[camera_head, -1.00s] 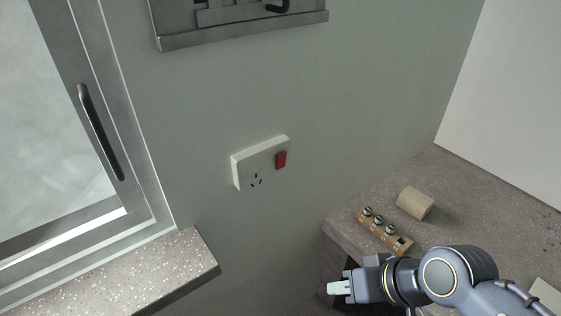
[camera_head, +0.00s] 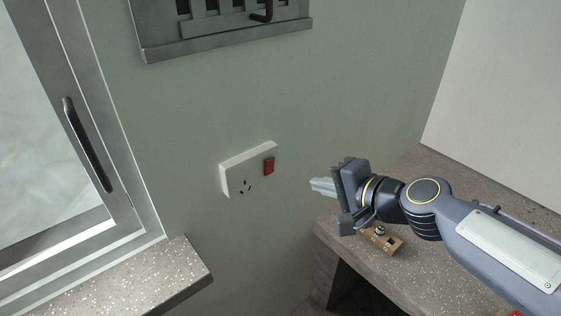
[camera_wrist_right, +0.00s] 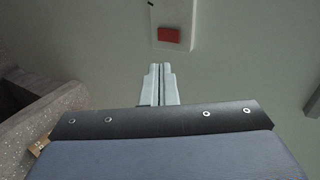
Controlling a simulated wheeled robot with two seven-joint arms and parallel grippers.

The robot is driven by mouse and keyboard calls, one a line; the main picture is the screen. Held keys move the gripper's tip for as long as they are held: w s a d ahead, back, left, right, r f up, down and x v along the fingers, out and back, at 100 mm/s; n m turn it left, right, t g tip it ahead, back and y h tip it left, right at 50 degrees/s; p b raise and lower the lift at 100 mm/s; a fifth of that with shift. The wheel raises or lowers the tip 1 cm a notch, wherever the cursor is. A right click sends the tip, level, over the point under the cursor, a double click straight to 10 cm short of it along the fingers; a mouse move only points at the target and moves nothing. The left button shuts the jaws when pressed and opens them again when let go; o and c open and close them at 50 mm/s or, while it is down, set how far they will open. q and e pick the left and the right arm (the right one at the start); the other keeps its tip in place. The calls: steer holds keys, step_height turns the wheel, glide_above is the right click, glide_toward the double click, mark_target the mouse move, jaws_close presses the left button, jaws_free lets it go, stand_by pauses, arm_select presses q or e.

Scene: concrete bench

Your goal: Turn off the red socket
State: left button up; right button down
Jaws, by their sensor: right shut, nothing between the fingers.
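The white wall socket (camera_head: 236,176) is fixed to the grey-green wall in the middle of the head view. Its red switch (camera_head: 269,166) is on the right side of the plate, beside the socket holes. My right gripper (camera_head: 313,186) is to the right of the red switch, a short way off, with its fingers pointing left toward it. Its pale fingers are shut with nothing between them. In the right wrist view the red switch (camera_wrist_right: 169,35) lies ahead of the closed fingertips (camera_wrist_right: 159,67), with wall between them. My left gripper is not in view.
A concrete bench (camera_head: 330,232) on the right carries a wooden block with metal knobs (camera_head: 383,236), partly hidden by my right arm. A framed window with a dark handle (camera_head: 88,150) and a speckled sill (camera_head: 150,285) are at left. A metal rack (camera_head: 225,38) hangs above the socket.

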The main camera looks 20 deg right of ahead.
steer(key=shift+w+d+r+m, duration=0.25)
steer(key=shift+w+m, duration=0.05)
steer(key=shift+w, duration=0.05)
steer(key=b, duration=0.4)
glide_toward(272, 162)
step_height(272, 162, down, 4)
steer(key=w, duration=0.2)
steer(key=shift+w+a+r+p, duration=0.3)
steer(key=shift+w+a, duration=0.1)
steer(key=shift+w, duration=0.15)
steer(key=shift+w+a+r+p, duration=0.2)
steer(key=shift+w+a+r, duration=0.1)
steer(key=shift+w+a, duration=0.35)
steer(key=shift+w, duration=0.45)
